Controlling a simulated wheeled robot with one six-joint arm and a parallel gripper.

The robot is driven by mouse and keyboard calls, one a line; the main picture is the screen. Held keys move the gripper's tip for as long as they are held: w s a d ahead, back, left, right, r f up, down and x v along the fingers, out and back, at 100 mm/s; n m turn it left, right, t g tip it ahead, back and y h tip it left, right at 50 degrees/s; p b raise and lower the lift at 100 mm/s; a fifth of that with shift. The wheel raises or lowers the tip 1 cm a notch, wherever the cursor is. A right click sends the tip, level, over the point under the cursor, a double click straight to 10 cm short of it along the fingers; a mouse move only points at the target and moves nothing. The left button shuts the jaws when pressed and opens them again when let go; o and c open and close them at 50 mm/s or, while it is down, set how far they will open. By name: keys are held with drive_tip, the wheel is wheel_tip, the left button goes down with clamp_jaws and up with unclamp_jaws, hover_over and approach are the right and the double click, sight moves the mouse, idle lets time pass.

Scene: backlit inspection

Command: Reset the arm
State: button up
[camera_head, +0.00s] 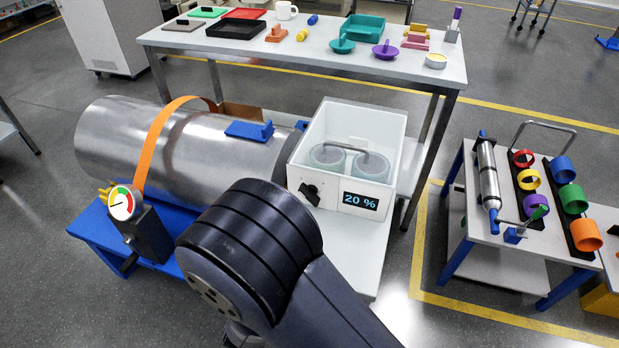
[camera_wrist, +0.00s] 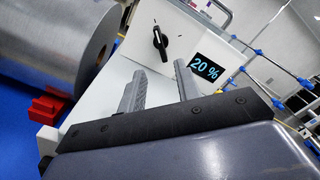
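My gripper (camera_wrist: 159,68) shows in the wrist view with its two fingers apart and nothing between them. It points toward the front of a white box with a black knob (camera_wrist: 160,43) and a display (camera_wrist: 206,68) reading 20 %. In the head view, my dark arm (camera_head: 255,245) rises in front of the same white box (camera_head: 335,120), which has a clear lid area over two round grey vessels. The gripper itself is hidden in the head view.
A large metal cylinder (camera_head: 125,150) with an orange strap lies left of the box; a gauge (camera_head: 122,203) stands before it. A table (camera_head: 360,65) with trays and small objects is behind. A cart (camera_head: 480,235) with coloured rings stands right. Floor is clear between.

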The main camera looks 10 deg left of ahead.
drive_tip(key=w, duration=0.7)
drive_tip(key=w+d, duration=0.1)
drive_tip(key=w, duration=0.2)
drive_tip(key=shift+w, duration=0.35)
drive_tip(key=shift+s, duration=0.1)
drive_tip(key=s, duration=0.7)
drive_tip(key=s+a, duration=0.1)
drive_tip(key=s, duration=0.2)
drive_tip(key=shift+s, duration=0.25)
drive_tip(key=w, duration=0.7)
drive_tip(key=w+d+b, duration=0.1)
drive_tip(key=w, duration=0.2)
drive_tip(key=shift+w+f, duration=0.2)
drive_tip(key=shift+w, duration=0.2)
drive_tip(key=shift+s+m+b, duration=0.1)
drive_tip(key=shift+m+b, duration=0.8)
drive_tip(key=shift+m, duration=0.2)
drive_tip(key=m+b, duration=0.3)
drive_tip(key=shift+m, duration=0.4)
drive_tip(key=shift+r+m+b, duration=0.2)
drive_tip(key=shift+m+b, duration=0.95)
drive_tip(key=shift+m, duration=0.15)
